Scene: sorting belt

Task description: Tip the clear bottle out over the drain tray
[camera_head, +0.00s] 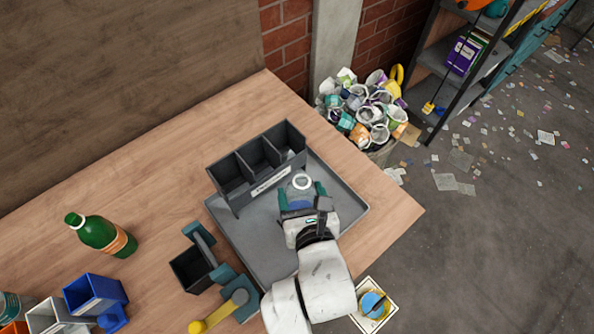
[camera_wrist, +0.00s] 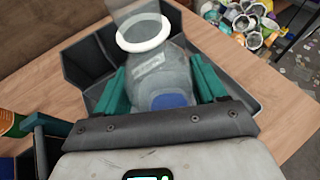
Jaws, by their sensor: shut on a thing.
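My gripper (camera_head: 302,193) is shut on the clear bottle (camera_head: 301,182), with a green finger on either side of it. In the wrist view, the clear bottle (camera_wrist: 160,72) shows a white ring at its mouth end, a pale label and a blue patch near my palm. Its mouth end points away from my palm; how far it is tilted is hard to tell. A faint see-through shape lies beyond the ring. The bottle is over the dark grey drain tray (camera_head: 240,249) in the head view. Whether liquid is inside is unclear.
A dark box with three compartments (camera_head: 233,198) stands along the tray's back edge. A green bottle (camera_head: 103,236), a blue bin (camera_head: 94,294) and a black and teal holder (camera_head: 190,270) are to the left. A full waste bin (camera_head: 362,118) stands beyond the table.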

